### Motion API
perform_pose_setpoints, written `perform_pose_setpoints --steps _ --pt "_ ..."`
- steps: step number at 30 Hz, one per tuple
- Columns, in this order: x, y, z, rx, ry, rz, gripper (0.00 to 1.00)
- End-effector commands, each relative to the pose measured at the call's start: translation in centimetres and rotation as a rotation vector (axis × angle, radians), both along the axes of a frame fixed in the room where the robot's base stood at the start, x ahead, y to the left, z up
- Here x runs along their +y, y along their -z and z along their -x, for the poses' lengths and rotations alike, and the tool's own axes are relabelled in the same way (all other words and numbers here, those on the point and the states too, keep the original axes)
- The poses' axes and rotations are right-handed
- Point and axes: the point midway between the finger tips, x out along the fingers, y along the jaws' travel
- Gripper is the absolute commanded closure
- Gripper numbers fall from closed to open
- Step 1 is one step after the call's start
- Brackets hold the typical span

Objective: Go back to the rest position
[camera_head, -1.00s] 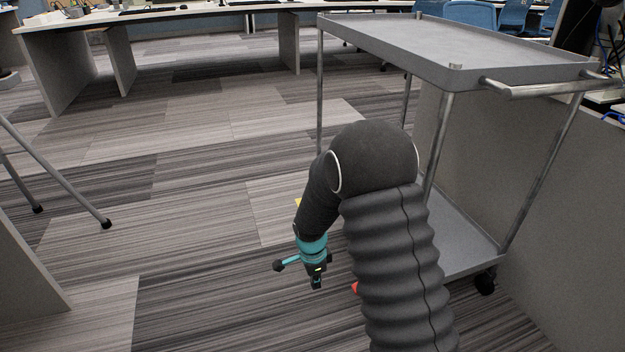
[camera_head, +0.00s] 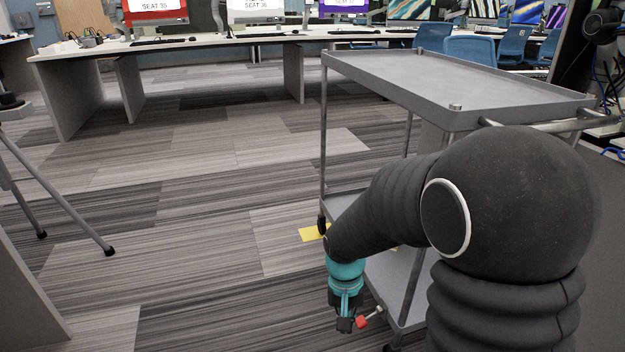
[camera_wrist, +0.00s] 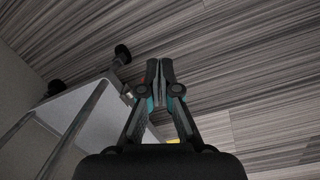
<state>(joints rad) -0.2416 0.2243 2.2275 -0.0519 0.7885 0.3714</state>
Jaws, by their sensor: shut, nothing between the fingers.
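My gripper (camera_head: 345,323) hangs low over the carpet at the end of my bent arm, just left of the grey cart's lower part. In the wrist view my gripper (camera_wrist: 160,66) is shut with its fingertips together and nothing between them. Striped carpet lies beyond the fingertips.
A grey metal cart (camera_head: 440,80) stands right of and behind my arm, its top tray empty. Its wheels and lower shelf show in the wrist view (camera_wrist: 85,115). A long desk with monitors (camera_head: 220,42) runs along the back. Tripod legs (camera_head: 60,195) stand left.

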Motion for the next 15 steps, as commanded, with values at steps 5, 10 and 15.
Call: perform_pose_setpoints --steps 5,10,15 --pt "-1.8 -5.9 2.6 -0.055 -0.111 -0.032 1.0" --pt "-3.3 -10.4 5.2 -0.119 -0.185 -0.052 1.0" --pt "-4.6 -14.5 7.8 -0.199 -0.221 -0.062 1.0"
